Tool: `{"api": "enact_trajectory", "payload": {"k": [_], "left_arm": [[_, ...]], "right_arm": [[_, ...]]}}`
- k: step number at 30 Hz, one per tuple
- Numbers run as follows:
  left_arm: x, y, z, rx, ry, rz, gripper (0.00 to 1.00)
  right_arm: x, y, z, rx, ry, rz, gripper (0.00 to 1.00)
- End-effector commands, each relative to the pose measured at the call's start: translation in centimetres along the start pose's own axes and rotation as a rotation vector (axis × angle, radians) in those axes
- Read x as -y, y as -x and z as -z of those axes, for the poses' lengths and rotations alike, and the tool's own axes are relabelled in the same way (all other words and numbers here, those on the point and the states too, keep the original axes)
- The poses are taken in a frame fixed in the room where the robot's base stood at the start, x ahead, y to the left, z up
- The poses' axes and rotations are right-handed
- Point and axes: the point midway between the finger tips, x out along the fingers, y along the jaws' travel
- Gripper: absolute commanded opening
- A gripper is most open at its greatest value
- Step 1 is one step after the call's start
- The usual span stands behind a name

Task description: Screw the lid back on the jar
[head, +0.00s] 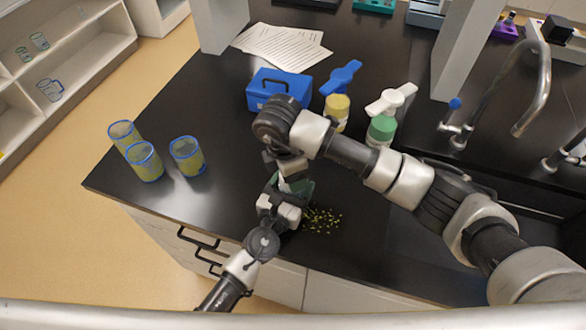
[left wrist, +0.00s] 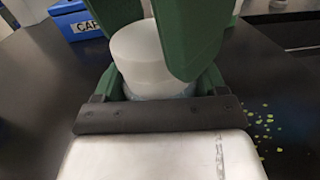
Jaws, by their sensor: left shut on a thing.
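In the left wrist view a white cylindrical piece (left wrist: 140,48), which looks like the lid, stands above a paler jar body (left wrist: 165,87). My left gripper (left wrist: 160,88) is shut on the jar low down, its green fingers at either side. Green fingers of my right gripper (left wrist: 155,30) reach down from above, one at each side of the white piece. I cannot tell whether they grip it, or whether the lid sits flat. In the head view my left gripper (head: 288,190) is near the counter's front edge, with my right gripper (head: 292,172) above it, largely hiding the jar.
Yellow-green bits (head: 322,219) lie scattered on the black counter (head: 225,225) right of the jar. A blue box (head: 279,90), a yellow-labelled bottle (head: 338,108) and a green-labelled bottle (head: 381,130) stand behind. Three blue-rimmed cups (head: 187,156) stand at left. A sink tap (head: 535,95) is at right.

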Motion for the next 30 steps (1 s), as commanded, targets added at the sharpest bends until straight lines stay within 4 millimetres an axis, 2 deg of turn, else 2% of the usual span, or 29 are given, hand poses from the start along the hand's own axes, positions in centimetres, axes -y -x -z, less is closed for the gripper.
{"api": "enact_trajectory", "payload": {"k": [3, 6, 9, 19, 20, 24, 25, 30], "left_arm": [[0.02, 0.05, 0.12, -0.003, 0.0, 0.001, 0.06], [0.03, 0.05, 0.13, -0.003, 0.0, 0.001, 0.06], [0.03, 0.05, 0.13, -0.003, 0.0, 0.001, 0.06], [0.04, 0.06, 0.14, -0.003, 0.0, 0.001, 0.06], [0.04, 0.06, 0.14, -0.003, 0.0, 0.001, 0.06], [0.05, 0.06, 0.14, -0.003, 0.0, 0.001, 0.06], [0.05, 0.06, 0.14, -0.003, 0.0, 0.001, 0.06], [0.05, 0.06, 0.14, -0.003, 0.0, 0.001, 0.06]], "right_arm": [[-0.09, 0.07, 0.11, -0.005, -0.279, 0.043, 0.42], [-0.13, 0.04, 0.01, -0.003, -0.459, 0.069, 0.42], [-0.15, 0.05, 0.0, -0.003, -0.561, 0.083, 0.42], [-0.16, 0.07, -0.02, -0.002, -0.596, 0.087, 0.42], [-0.16, 0.07, -0.03, -0.002, -0.596, 0.087, 0.65], [-0.15, 0.04, -0.02, -0.002, -0.595, 0.088, 0.87], [-0.14, 0.03, -0.02, -0.002, -0.594, 0.088, 0.89], [-0.13, -0.01, -0.03, -0.001, -0.594, 0.088, 0.89]]}}
